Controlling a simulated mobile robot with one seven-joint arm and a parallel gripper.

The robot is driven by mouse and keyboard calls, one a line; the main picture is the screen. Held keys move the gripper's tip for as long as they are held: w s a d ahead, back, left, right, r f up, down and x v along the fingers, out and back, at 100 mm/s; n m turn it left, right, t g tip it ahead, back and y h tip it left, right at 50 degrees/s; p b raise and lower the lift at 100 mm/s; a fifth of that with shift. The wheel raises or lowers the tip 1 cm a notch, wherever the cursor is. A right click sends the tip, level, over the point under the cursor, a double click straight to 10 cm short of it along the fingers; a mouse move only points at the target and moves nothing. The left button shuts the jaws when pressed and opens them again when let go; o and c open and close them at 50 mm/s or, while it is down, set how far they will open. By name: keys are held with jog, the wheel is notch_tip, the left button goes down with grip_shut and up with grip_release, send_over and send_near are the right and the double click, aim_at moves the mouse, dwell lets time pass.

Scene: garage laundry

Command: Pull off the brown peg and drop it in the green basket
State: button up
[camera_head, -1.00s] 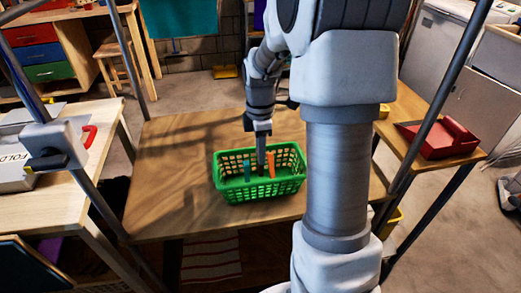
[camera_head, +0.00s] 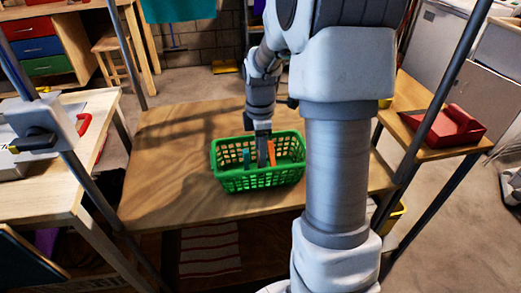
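The green basket (camera_head: 258,180) stands on the wooden table. My gripper (camera_head: 263,158) points straight down into it, with its fingers below the level of the far rim. A teal upright piece (camera_head: 246,158) is in the basket left of my fingers, and an orange one (camera_head: 272,153) is close to their right. A dark, brownish shape shows at my fingers; I cannot tell whether it is the brown peg or the fingers themselves. The finger gap is too small to read.
The wooden table (camera_head: 165,160) is clear left of the basket. A red tray (camera_head: 447,133) sits on a side surface at right. A pale table (camera_head: 75,175) stands at left. Thin slanted posts cross both sides of the view.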

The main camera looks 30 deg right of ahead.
notch_tip(320, 180, up, 17)
jog(key=p, duration=0.5)
jog(key=s+a+r+m+t+p, duration=0.3)
jog(key=s+a+r+m+p, duration=0.3)
jog(key=s, duration=0.3)
jog(key=s+a+r+m+t+p, duration=0.2)
jog(key=s+a+r+m+p, duration=0.3)
jog(key=s+r+m, duration=0.3)
jog(key=shift+s+a+r+m+t+p, duration=0.4)
jog(key=shift+s+a+r, duration=0.3)
jog(key=shift+s+r, duration=0.15)
